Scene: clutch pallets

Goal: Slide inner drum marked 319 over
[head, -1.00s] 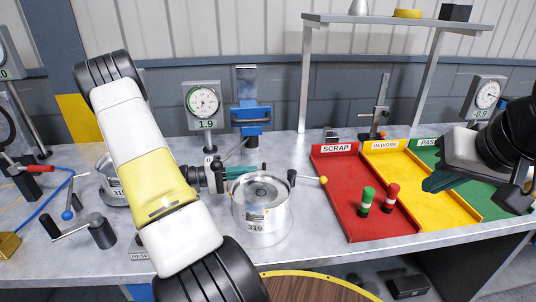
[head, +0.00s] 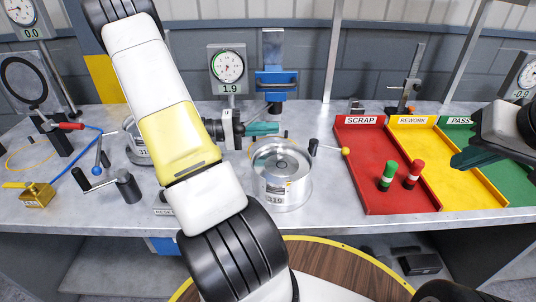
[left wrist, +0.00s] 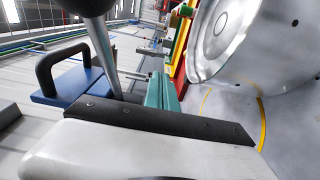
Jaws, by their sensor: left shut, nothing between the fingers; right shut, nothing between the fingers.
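The silver drum marked 319 (head: 282,178) stands upright on the bench at centre, and its side fills the upper right of the left wrist view (left wrist: 255,40). My left gripper (head: 264,129) is shut and empty, just behind the drum's far rim and apart from it; its teal fingers also show in the left wrist view (left wrist: 160,95). A second silver drum (head: 137,152), its label only partly readable, is half hidden behind my left arm. My right gripper (head: 470,158) is shut and empty above the right-hand trays.
Behind my left gripper stand a dial gauge (head: 228,68) reading 1.9 and a blue fixture (head: 276,82). The red scrap tray (head: 365,190) holds green and red pegs. Bare bench lies in front.

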